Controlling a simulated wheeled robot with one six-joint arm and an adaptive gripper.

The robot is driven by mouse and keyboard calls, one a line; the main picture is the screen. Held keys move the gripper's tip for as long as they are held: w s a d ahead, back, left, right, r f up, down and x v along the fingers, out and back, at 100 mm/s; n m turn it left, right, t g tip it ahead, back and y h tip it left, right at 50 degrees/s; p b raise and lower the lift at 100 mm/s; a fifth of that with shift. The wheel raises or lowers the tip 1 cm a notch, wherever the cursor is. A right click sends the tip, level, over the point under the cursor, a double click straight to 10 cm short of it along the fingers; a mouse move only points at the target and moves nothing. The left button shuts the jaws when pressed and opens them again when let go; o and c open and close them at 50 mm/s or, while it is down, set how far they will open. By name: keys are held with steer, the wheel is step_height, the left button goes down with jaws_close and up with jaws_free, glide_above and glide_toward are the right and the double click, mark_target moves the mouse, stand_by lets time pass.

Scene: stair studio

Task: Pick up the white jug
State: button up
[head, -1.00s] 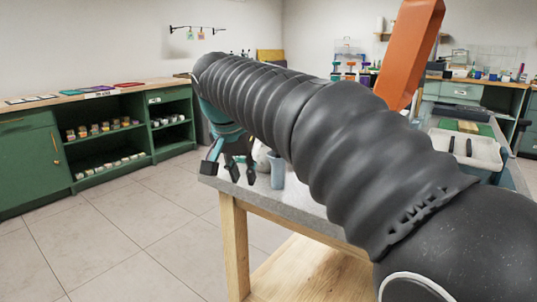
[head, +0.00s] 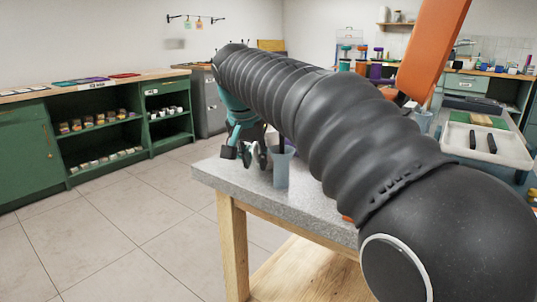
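The white jug is almost wholly hidden in the head view; only small pale patches beside my gripper's fingers may belong to it. My gripper (head: 246,153), teal with dark fingertips, hangs at the far left end of the grey bench (head: 222,176). Its fingertips are spread apart, so it looks open. It is at the jug's place, just left of a blue-grey cup (head: 281,172). I cannot tell whether the fingers touch the jug. My black ribbed arm covers much of the bench.
A white tray (head: 512,150) with two dark handles lies at the right. Green shelves (head: 100,137) with small jars line the left wall. Cups stand on a unit at the back. The tiled floor (head: 140,215) left of the bench is clear.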

steer(key=shift+w+d+f, duration=0.25)
steer(key=shift+f, duration=0.25)
steer(key=shift+d+r, duration=0.15)
steer(key=shift+d, duration=0.15)
jaws_close()
steer(key=shift+r, duration=0.2)
